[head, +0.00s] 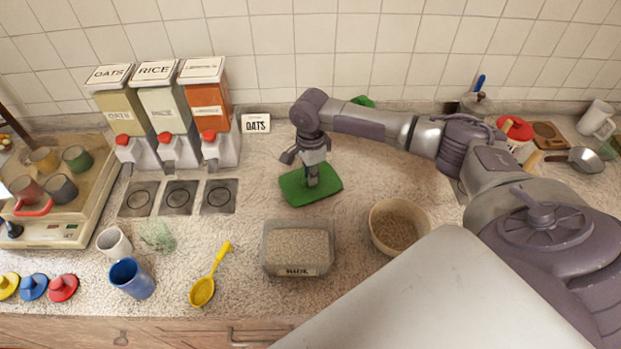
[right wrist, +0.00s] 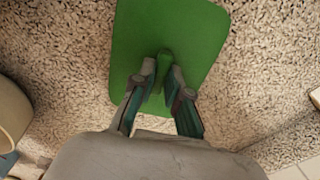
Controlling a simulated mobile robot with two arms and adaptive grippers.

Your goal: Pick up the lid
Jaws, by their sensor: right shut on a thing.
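The lid (head: 325,184) is a flat green rectangle with a raised bar handle. It is on or just above the speckled counter, behind the clear container of grain; I cannot tell whether it touches the counter. My right gripper (head: 312,181) points down over it and is shut on its handle. In the right wrist view the green lid (right wrist: 165,30) fills the upper middle, with its handle between the two fingers of the gripper (right wrist: 163,80). My left gripper is not in view.
The grain container (head: 297,272) stands in front of the lid, with a bowl of grain (head: 374,235) to its right. Dispensers (head: 160,110) stand at back left. A yellow scoop (head: 203,290), a blue cup (head: 131,279) and a white cup (head: 113,243) are at front left.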

